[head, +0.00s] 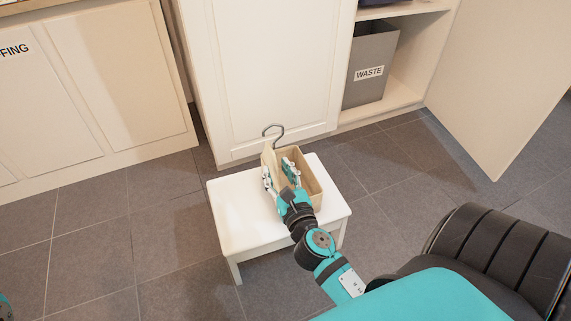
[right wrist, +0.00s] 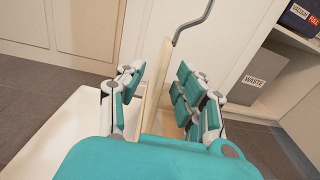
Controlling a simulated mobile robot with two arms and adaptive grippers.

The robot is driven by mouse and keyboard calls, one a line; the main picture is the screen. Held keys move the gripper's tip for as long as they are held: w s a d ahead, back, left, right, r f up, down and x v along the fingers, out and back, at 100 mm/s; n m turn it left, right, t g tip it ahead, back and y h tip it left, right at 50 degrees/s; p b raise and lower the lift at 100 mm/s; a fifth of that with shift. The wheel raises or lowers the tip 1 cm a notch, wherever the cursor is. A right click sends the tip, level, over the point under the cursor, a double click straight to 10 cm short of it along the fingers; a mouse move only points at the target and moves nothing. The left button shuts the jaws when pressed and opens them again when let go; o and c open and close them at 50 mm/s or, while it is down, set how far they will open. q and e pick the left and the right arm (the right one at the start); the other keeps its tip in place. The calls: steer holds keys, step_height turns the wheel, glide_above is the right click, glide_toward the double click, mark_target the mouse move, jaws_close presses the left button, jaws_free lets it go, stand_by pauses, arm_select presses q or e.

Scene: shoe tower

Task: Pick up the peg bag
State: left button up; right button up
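The peg bag (head: 310,179) is a beige, box-like holder with a grey metal hook (head: 273,130) on top. It stands upright on a white stool (head: 238,211). My right gripper (head: 279,174) is at the bag, with one finger outside its left panel and the other on the inner side. In the right wrist view, the thin panel (right wrist: 157,95) runs between the open fingers (right wrist: 158,80), and neither side looks clamped on it. My left gripper is not in view; only a bit of teal shows at the lower left edge of the head view.
A white cabinet door (head: 275,70) stands just behind the stool. A grey WASTE bin (head: 371,60) sits in the open cabinet at the back right, with an open door (head: 500,80) beside it. The grey tiled floor is clear left of the stool.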

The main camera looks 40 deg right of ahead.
mark_target(271, 158)
steer(key=b+x, duration=0.1)
steer(key=x, duration=0.4)
steer(key=shift+w+d+f+b, duration=0.2)
steer(key=shift+w+b, duration=0.1)
steer(key=shift+b, duration=0.1)
steer(key=shift+c, duration=0.2)
jaws_close()
